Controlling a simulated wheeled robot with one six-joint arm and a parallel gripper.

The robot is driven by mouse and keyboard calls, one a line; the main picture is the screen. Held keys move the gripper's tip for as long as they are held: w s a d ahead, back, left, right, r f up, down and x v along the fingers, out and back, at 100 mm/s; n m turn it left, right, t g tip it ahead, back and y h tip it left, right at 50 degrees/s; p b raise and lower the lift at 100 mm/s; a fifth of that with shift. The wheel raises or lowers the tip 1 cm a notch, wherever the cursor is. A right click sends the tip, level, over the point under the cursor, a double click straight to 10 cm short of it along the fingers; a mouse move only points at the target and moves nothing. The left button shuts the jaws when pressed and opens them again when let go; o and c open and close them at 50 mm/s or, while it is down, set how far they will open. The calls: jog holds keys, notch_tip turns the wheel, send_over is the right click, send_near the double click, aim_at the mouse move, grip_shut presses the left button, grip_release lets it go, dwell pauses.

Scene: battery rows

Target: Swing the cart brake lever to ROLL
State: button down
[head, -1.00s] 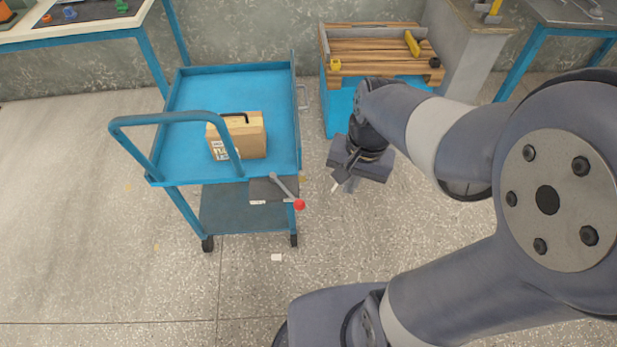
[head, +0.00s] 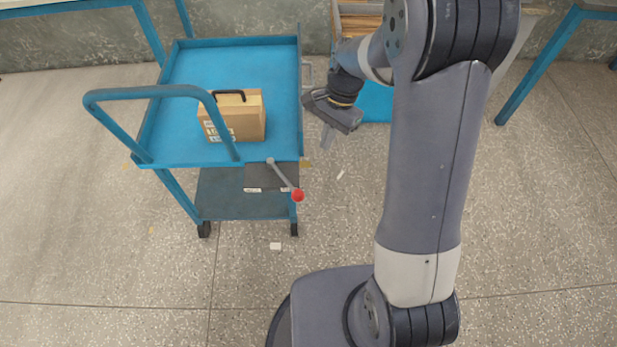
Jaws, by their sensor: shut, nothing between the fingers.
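The blue cart (head: 190,70) stands left of centre, with a looped push handle at its near left. The brake lever (head: 283,175) is a grey rod on a dark plate (head: 257,178) at the cart's near right corner. It slants down to the right from its pivot and ends in a red knob (head: 298,195). Small white labels on the plate are too small to read. My gripper (head: 326,140) is shut and empty, above and right of the knob in the picture, beside the cart's right side. It appears clear of the lever.
A cardboard box (head: 245,120) with a dark handle sits on the cart's top tray. A blue stand with a wooden top (head: 358,22) is behind my arm. Blue-legged tables (head: 540,70) stand at the back. The floor in front of the cart is mostly clear.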

jog(key=s+a+f, duration=0.2)
jog(key=f, duration=0.3)
jog(key=s+a+f+b, duration=0.1)
jog(key=s+a+f, duration=0.1)
jog(key=f, duration=0.3)
jog(key=shift+s+a+f+b, duration=0.15)
jog(key=shift+s+a+b, duration=0.15)
jog(key=shift+s+a, duration=0.15)
jog(key=s+a+m+t+p, duration=0.1)
jog(key=a+m+p, duration=0.3)
jog(key=a+m, duration=0.2)
jog(key=s+a+m+t+p, duration=0.2)
jog(key=a+m+p, duration=0.2)
jog(key=a+m, duration=0.3)
jog(key=shift+s+a+t+y, duration=0.3)
jog(key=shift+a+y, duration=0.1)
jog(key=shift+a, duration=0.45)
